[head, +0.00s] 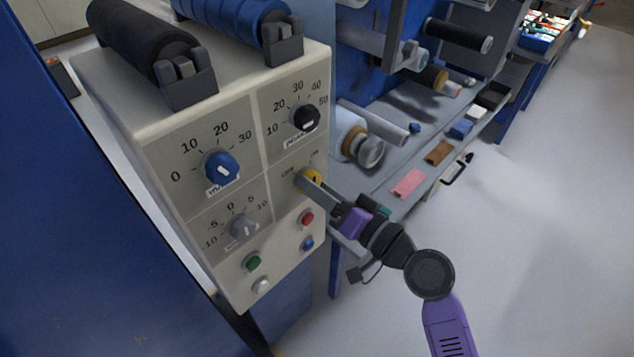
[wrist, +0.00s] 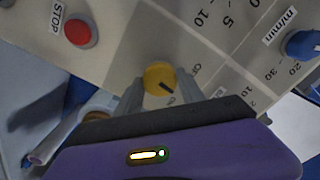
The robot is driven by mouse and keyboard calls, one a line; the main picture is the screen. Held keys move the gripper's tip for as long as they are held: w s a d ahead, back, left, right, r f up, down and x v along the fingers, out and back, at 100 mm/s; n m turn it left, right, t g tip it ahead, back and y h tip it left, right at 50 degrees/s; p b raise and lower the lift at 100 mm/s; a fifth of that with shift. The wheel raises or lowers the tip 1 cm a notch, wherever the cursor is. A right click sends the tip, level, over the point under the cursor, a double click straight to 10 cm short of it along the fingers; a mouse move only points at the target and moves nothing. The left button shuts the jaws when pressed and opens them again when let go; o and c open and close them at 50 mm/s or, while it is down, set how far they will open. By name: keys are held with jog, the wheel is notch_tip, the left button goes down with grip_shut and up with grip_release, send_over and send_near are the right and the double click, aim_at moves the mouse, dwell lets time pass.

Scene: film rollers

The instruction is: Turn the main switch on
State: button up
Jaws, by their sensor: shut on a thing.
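The main switch is a yellow rotary knob (head: 313,175) on the right part of the beige control panel (head: 285,210). In the wrist view the yellow knob (wrist: 159,78) sits between my two fingers, with a dark pointer mark toward its lower right. My gripper (head: 308,184) reaches in from the lower right and is shut on the knob. It also shows in the wrist view (wrist: 160,92), its fingers on either side of the knob. The fingers hide part of the knob and its labels in the head view.
Close by are a red STOP button (head: 306,217), a blue button (head: 307,243), a green button (head: 252,261), a black dial (head: 304,118), a blue dial (head: 221,168) and a grey dial (head: 244,228). A shelf with rollers stands behind. Floor at right is clear.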

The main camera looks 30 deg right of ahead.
jog(key=m+p, duration=0.2)
jog(key=m, duration=0.3)
jog(key=shift+f+m, duration=0.1)
jog(key=shift+m, duration=0.3)
dwell(0.4)
jog(key=o, duration=1.4)
jog(key=shift+c, duration=0.2)
jog(key=shift+s, duration=0.1)
jog(key=b+v, duration=0.1)
jog(key=v, duration=0.6)
jog(key=shift+s+d, duration=0.15)
jog(key=shift+s, duration=0.15)
